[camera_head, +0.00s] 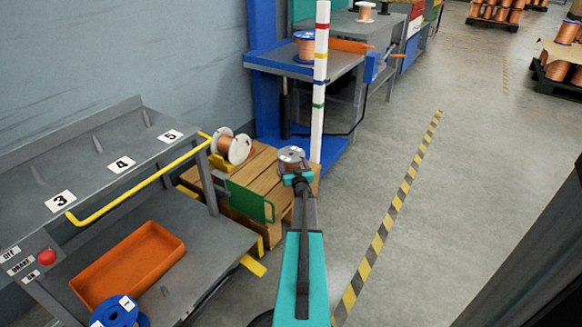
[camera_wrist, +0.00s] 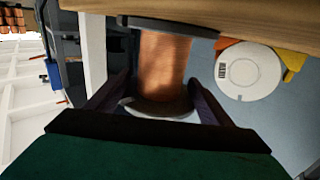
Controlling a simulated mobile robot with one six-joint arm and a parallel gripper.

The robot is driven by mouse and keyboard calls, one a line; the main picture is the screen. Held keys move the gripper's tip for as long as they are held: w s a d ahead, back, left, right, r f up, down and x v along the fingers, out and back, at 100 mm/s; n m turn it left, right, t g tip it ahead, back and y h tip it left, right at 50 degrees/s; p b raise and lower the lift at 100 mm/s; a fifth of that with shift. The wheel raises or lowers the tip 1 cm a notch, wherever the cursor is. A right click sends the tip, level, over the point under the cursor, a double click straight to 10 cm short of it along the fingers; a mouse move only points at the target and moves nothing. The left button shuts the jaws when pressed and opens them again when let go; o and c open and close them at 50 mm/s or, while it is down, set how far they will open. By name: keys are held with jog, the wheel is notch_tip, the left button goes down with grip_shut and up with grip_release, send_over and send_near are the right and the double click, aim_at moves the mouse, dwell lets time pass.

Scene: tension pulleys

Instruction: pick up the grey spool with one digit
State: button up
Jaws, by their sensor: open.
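The grey spool (camera_head: 291,155), wound with copper wire, stands on the right end of the wooden pallet in the head view. In the wrist view the same spool (camera_wrist: 164,65) fills the middle, one grey flange against the wood and the other close to my palm. My gripper (camera_head: 295,174) is at the spool's near side in the head view. In the wrist view my gripper (camera_wrist: 160,92) is open, with one dark finger on each side of the spool. I cannot tell whether the fingers touch it. No digit on the spool is readable.
A white-flanged copper spool (camera_head: 231,146) lies on its side on a yellow holder, left on the pallet (camera_head: 247,180). A striped post (camera_head: 319,85) stands just behind the grey spool. A green bracket (camera_head: 249,201) is at the pallet's front. Open floor (camera_head: 365,160) lies to the right.

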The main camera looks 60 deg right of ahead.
jog(key=shift+x, duration=1.1)
jog(key=c, duration=1.6)
jog(key=shift+r, duration=0.2)
